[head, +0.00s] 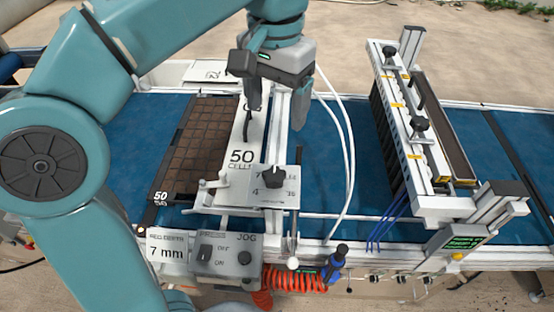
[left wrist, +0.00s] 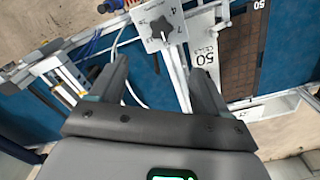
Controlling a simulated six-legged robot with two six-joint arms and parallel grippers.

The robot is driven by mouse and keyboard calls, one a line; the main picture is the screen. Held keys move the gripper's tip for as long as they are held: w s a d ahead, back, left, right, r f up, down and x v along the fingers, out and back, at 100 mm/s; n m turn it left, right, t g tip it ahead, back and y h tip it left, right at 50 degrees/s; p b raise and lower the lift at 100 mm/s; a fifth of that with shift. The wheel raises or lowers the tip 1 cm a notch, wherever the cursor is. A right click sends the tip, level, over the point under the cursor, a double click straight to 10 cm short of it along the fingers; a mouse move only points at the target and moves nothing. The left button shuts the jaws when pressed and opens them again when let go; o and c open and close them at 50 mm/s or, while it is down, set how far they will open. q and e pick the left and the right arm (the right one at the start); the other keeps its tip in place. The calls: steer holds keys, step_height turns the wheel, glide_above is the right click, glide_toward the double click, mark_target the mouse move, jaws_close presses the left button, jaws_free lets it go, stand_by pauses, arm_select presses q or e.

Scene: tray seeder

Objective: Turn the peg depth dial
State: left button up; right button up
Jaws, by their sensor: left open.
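The peg depth dial (head: 273,177) is a black knob on a pale square plate with numbers around it, 4 and 7 among them. It also shows in the left wrist view (left wrist: 161,27), beyond the fingertips. My left gripper (head: 276,114) is open and empty, pointing down. In the head view it hangs above and behind the dial, apart from it. In the left wrist view its two fingers (left wrist: 157,70) stand wide apart with the dial beyond the gap. A peg depth label (head: 167,252) reads 7 mm. My right gripper is not in view.
A dark cell tray (head: 201,130) lies on the blue belt (head: 335,150) beside the white "50 cells" plate (head: 241,157). A jog box (head: 226,257) with a switch sits in front. White tubes (head: 342,130) curve right of my gripper. A seeder bar (head: 415,130) stands farther right.

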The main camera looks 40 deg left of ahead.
mark_target(274, 174)
arm_select(q)
steer(key=f, duration=0.5)
steer(key=f+b, duration=0.1)
steer(key=f, duration=0.8)
steer(key=shift+s+a+f+b, duration=0.15)
steer(key=shift+s+f+b, duration=0.15)
steer(key=shift+s+f, duration=0.1)
steer(key=shift+w+f, duration=0.15)
steer(key=shift+f, duration=0.5)
steer(key=c, duration=1)
